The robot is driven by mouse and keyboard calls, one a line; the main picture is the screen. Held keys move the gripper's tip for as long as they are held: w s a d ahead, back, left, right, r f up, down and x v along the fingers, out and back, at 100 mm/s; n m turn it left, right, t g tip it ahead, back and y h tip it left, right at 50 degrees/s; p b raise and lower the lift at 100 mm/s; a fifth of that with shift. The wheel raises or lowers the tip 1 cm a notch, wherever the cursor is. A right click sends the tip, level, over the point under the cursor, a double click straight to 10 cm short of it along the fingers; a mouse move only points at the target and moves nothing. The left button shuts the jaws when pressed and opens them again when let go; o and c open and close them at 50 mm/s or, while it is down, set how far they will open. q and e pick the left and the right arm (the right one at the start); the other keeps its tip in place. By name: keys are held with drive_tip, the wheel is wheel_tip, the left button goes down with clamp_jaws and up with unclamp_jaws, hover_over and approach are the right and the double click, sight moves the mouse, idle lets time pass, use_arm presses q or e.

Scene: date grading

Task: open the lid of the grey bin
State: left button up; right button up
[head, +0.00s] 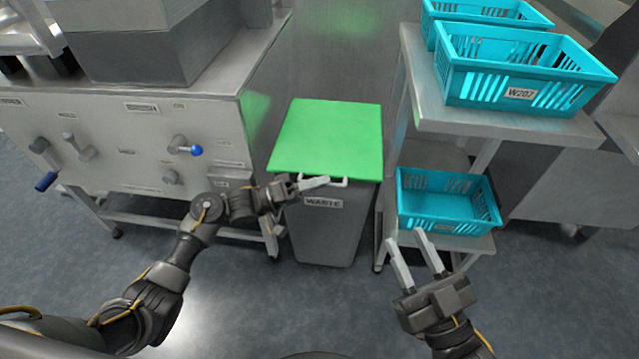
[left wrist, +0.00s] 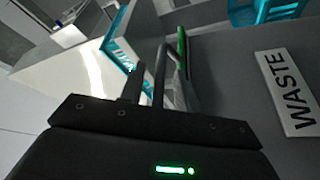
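The grey bin (head: 330,230) stands on the floor in the middle of the head view, with a "WASTE" label on its front. Its flat green lid (head: 328,137) lies shut over the top. My right gripper (head: 404,252) is open and empty, right of the bin and in front of the shelf.
A steel stand with valves and knobs (head: 180,150) is left of the bin. A metal rack (head: 420,110) on the right holds turquoise crates (head: 520,70), with another turquoise crate (head: 445,222) on its lower shelf. The floor (head: 300,310) in front of the bin is clear.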

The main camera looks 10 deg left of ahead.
use_arm(q)
clamp_jaws()
idle(0.5)
